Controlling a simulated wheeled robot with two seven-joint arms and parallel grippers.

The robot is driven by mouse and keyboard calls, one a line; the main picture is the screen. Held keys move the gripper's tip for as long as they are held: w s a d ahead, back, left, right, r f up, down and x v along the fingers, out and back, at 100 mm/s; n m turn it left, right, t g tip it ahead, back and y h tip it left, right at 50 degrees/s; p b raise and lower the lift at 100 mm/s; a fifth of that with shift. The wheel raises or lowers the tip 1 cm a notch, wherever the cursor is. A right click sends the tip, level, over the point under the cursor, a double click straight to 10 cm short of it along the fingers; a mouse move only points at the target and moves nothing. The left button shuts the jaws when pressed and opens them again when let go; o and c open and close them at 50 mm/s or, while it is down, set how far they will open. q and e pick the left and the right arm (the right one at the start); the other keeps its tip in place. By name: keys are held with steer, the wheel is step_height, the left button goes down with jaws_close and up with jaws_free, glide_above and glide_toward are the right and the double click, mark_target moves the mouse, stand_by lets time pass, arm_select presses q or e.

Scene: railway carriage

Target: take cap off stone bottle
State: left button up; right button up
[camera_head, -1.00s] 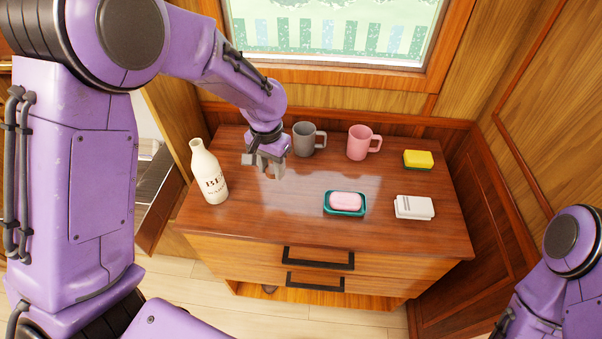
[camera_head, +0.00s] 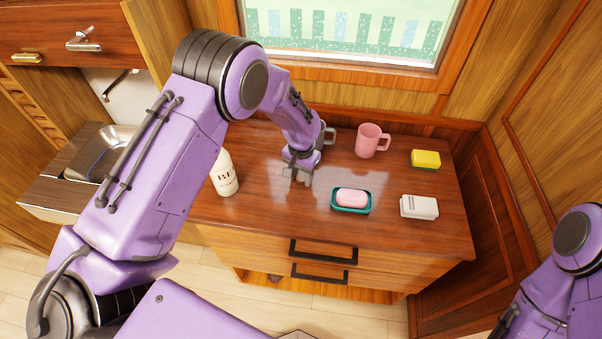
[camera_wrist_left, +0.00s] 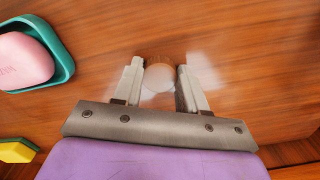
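The stone bottle (camera_head: 226,181), cream with dark lettering, stands upright on the left of the wooden chest top. My arm hides its neck now; a second ago its mouth looked bare. My left gripper (camera_head: 297,176) is right of the bottle, over the chest top. In the left wrist view, a small round brown piece, seemingly the cap (camera_wrist_left: 160,72), sits between the fingertips and spans the gap. The gripper looks shut on it, above the wood. My right arm shows at the lower right, but its gripper is out of view.
A teal soap dish (camera_head: 336,206) with pink soap (camera_head: 351,197) is right of my left gripper. A pink mug (camera_head: 367,141), yellow sponge (camera_head: 425,158) and white stack (camera_head: 419,207) stand farther right. A grey mug (camera_head: 328,134) is mostly hidden behind my arm. Bare wood lies in front.

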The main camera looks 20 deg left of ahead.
arm_select(q)
steer(key=o, duration=0.3)
